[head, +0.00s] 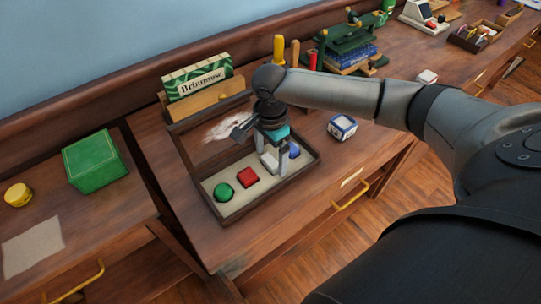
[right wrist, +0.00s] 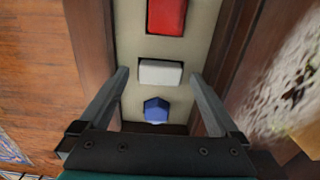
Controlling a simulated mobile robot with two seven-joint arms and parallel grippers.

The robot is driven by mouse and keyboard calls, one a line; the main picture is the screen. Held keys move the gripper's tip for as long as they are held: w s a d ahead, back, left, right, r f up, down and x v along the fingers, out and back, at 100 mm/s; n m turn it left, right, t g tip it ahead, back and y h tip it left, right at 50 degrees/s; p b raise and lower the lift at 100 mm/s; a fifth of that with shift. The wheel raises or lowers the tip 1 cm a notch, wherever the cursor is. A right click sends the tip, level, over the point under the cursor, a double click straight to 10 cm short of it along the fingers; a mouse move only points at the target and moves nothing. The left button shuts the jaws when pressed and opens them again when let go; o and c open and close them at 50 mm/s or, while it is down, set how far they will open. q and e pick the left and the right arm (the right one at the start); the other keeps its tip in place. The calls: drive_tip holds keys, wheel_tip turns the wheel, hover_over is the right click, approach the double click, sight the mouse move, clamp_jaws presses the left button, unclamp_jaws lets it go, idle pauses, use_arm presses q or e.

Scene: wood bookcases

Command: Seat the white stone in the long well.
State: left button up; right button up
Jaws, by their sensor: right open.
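The white stone (right wrist: 160,73) is a small pale block on the cream floor of the long well (head: 212,187), between the red stone (head: 247,177) and the blue stone (head: 294,150). My right gripper (head: 273,163) is over that well, pointing down. In the right wrist view its open fingers (right wrist: 159,74) are on either side of the white stone, with a gap at each side. In the head view the fingers partly hide the stone. Whether the stone lies flat or tilted is hard to tell. My left gripper is not in view.
A green stone (head: 222,191) lies at the near-left end of the well. The dark wooden tray rim (head: 262,192) surrounds it. A white and blue cube (head: 342,127) stands right of the tray. A green box (head: 96,161) is on the left desk. Desktop right of the cube is partly clear.

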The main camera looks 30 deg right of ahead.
sight(270, 161)
wheel_tip(270, 161, up, 12)
drive_tip(key=p, duration=0.3)
drive_tip(key=shift+f, duration=0.2)
